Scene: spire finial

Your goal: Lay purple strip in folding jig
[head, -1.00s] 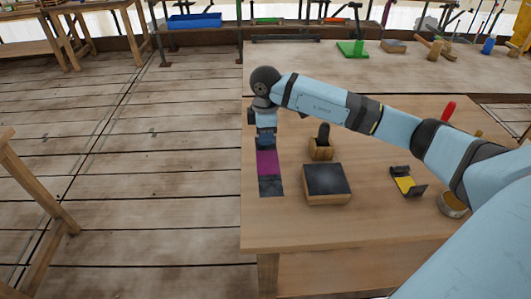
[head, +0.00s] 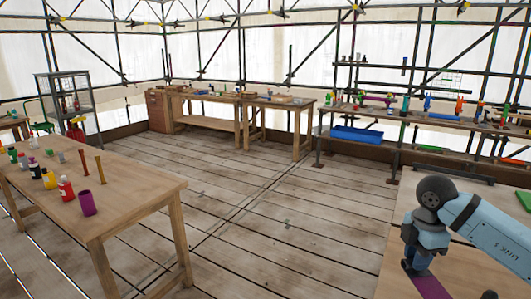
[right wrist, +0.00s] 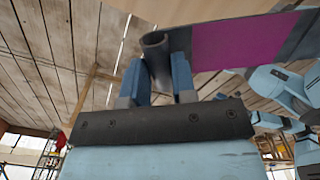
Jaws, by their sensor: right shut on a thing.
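The purple strip (head: 425,287) shows only in part at the bottom of the head view, on the right-hand table (head: 460,275). My right gripper (head: 418,270) is low over its far end. In the right wrist view, my right gripper's blue fingers (right wrist: 156,82) are shut on a dark grey tube-like piece (right wrist: 156,55) at the end of the purple strip (right wrist: 243,40). I cannot tell whether this piece is part of the strip. Dark grey sections flank the purple one. The folding jig is not clearly in view now. My left gripper is not in view.
A table at left (head: 125,215) holds bottles and a purple cup (head: 87,203). A blue bin (head: 357,134) sits under the far bench at right. The plank floor (head: 240,240) between the tables is clear.

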